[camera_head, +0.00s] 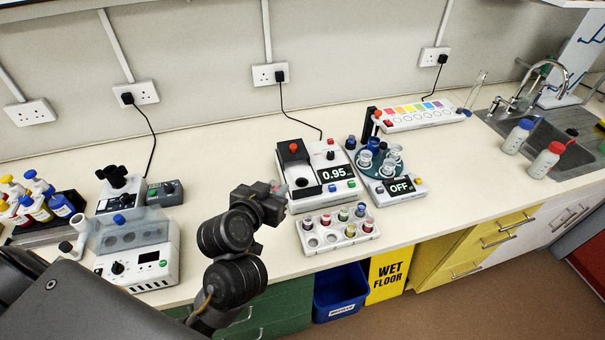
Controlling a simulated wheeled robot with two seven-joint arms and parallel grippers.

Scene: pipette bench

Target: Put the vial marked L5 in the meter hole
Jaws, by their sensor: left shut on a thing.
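My left gripper (282,190) is at the front left corner of the white meter (309,201), whose display (335,173) reads 0.95. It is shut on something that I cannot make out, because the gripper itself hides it. A small round grey part (301,182) shows on the meter beside the fingertips; I cannot tell if it is the hole. A white vial rack (340,243) stands in front of the meter, with several colour-capped vials and some empty holes. The marking L5 is too small to read on any vial. My right gripper is out of view.
A device reading OFF (401,187) with a round vial carousel stands right of the meter. A white box with a clear lid (138,265) and dropper bottles (41,209) are at left. A blue bin (340,290) and wet-floor sign (389,275) stand below the bench edge.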

